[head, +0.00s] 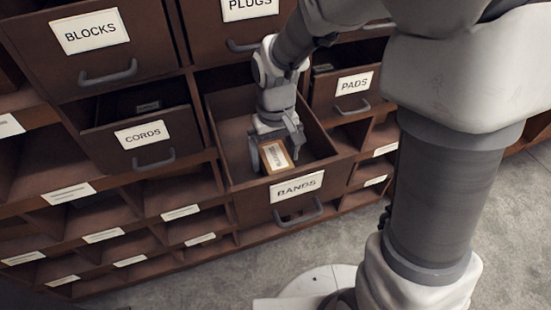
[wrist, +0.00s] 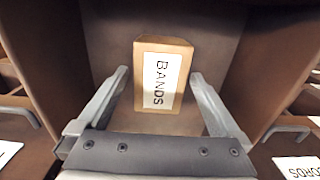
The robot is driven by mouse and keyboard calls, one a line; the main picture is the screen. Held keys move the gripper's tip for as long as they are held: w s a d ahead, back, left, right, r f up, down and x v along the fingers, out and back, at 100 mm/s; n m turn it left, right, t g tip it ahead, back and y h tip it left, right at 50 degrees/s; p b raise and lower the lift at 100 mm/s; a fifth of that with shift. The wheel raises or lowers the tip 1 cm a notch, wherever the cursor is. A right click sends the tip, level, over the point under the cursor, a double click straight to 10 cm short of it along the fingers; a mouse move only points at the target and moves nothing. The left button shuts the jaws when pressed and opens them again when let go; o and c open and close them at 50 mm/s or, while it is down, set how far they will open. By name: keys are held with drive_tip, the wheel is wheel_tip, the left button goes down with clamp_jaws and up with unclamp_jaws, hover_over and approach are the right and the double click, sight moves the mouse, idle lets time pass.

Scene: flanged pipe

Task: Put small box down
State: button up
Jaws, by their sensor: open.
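The small box (head: 275,155) is brown with a white label and is inside the open BANDS drawer (head: 262,190). In the wrist view the small box (wrist: 163,75) reads "BANDS" and sits over the drawer floor, ahead of and between my fingers. My gripper (head: 277,145) is down inside the drawer at the box. In the wrist view my gripper (wrist: 158,90) has its fingers spread wide, with a gap on each side of the box. The box's underside is hidden.
The CORDS drawer (head: 150,140) is open at the left, and the PADS drawer (head: 350,95) is open at the right. The BLOCKS drawer (head: 95,45) is above left. Shelf cubbies with labels lie below. Carpet floor (head: 505,215) is clear at the right.

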sight(276, 157)
wheel_tip(276, 157, up, 10)
drive_tip(key=p, duration=0.2)
drive_tip(key=s+d+r+m+t, duration=0.3)
drive_tip(key=s+d+r+t, duration=0.2)
drive_tip(key=s+d+r, duration=0.4)
drive_tip(key=s+d, duration=0.1)
drive_tip(key=s, duration=0.2)
drive_tip(key=shift+s+d+r+t, duration=0.25)
drive_tip(key=shift+d+r+t, duration=0.05)
drive_tip(key=shift+d+r, duration=0.1)
wheel_tip(276, 157, up, 10)
drive_tip(key=p, duration=0.9)
drive_tip(key=shift+f+p, duration=0.25)
drive_tip(key=shift+p, duration=0.05)
drive_tip(key=shift+c, duration=0.3)
